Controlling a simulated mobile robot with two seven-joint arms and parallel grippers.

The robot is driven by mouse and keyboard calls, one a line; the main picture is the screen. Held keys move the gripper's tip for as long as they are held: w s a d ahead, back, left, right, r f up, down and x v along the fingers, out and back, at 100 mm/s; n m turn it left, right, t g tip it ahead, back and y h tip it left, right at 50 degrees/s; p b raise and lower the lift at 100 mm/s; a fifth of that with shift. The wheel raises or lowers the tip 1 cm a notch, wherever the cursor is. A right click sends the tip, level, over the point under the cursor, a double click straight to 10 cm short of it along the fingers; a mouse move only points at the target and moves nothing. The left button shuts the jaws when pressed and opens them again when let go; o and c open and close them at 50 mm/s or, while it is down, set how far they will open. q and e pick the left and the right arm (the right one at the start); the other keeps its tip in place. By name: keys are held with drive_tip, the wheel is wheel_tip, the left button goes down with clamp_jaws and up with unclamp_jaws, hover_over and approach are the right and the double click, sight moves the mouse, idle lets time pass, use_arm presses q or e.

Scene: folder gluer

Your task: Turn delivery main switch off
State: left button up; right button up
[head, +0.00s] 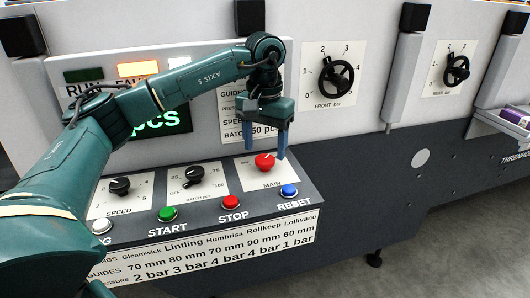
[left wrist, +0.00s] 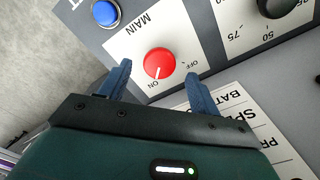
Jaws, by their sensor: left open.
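The main switch (head: 265,162) is a red round knob on a white plate marked MAIN, on the sloped control panel in the head view. In the left wrist view the red knob (left wrist: 159,62) has a white pointer line directed at the ON label, with OFF marked beside it. My left gripper (head: 267,150) is open above the knob, its two blue fingers pointing down on either side of it. In the left wrist view the fingers (left wrist: 157,80) are apart, with the knob between and beyond their tips; I see no contact. My right gripper is not in view.
Near the knob are a blue RESET button (head: 289,191), a red STOP button (head: 231,202) and a green START button (head: 167,214). A black batch dial (head: 192,176) and speed dial (head: 119,186) sit to the left. Pressure handwheels (head: 335,76) are on the upright face.

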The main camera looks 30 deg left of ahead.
sight(265, 164)
use_arm(q)
drive_tip(key=shift+f, duration=1.4)
drive_tip(key=shift+c, duration=0.2)
drive_tip(key=c, duration=0.9)
